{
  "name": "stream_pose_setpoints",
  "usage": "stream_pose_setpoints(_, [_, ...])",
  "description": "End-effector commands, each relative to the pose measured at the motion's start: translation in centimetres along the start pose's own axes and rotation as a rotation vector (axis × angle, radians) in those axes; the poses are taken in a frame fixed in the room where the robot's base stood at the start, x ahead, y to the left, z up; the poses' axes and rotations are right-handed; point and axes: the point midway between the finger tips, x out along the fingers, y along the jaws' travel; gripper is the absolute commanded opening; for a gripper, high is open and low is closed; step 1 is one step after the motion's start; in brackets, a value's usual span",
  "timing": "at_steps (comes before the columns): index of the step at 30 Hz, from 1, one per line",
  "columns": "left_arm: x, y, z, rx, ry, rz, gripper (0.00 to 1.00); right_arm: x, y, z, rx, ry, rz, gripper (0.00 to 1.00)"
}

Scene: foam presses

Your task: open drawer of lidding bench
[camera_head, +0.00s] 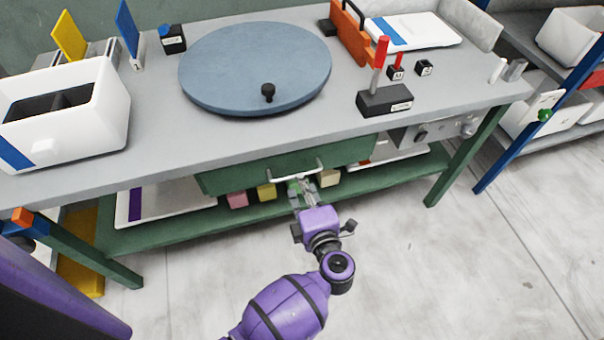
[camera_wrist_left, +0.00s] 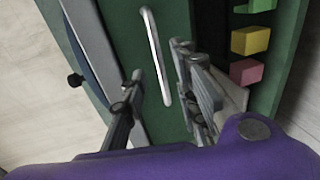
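The lidding bench has a grey top (camera_head: 160,140) and a green drawer (camera_head: 235,180) beneath its front edge. The drawer front looks flush under the top, with no inside showing. Its pale bar handle (camera_head: 279,177) also shows in the left wrist view (camera_wrist_left: 153,45). My left gripper (camera_head: 301,186) is at the handle, pointing at the drawer front. In the left wrist view my left gripper (camera_wrist_left: 160,62) has its fingers apart, one on each side of the handle's lower end. I cannot tell whether either finger touches it. My right gripper is not in view.
A round blue lid (camera_head: 250,60) with a black knob lies on the bench. A white bin (camera_head: 90,125) stands at left. A green lower shelf (camera_head: 160,232) holds a pink block (camera_head: 237,200) and a yellow block (camera_head: 266,192). The floor in front is clear.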

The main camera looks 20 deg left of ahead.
Motion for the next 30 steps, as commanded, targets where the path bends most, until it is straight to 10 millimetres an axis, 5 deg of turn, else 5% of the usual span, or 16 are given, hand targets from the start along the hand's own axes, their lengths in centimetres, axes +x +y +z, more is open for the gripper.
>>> stream_pose_setpoints(9, [4.7,0.1,0.1,0.001,-0.002,0.003,0.28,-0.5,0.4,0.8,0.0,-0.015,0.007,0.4])
stream_pose_setpoints(20, [5.4,0.1,0.1,-0.001,-0.002,0.001,0.28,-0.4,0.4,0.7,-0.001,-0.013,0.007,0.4])
stream_pose_setpoints(27, [5.4,0.1,0.1,0.0,-0.002,0.001,0.0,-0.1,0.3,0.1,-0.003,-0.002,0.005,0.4])
stream_pose_setpoints(30, [5.4,0.1,0.1,0.0,-0.002,0.001,0.0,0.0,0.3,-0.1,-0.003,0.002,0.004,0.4])
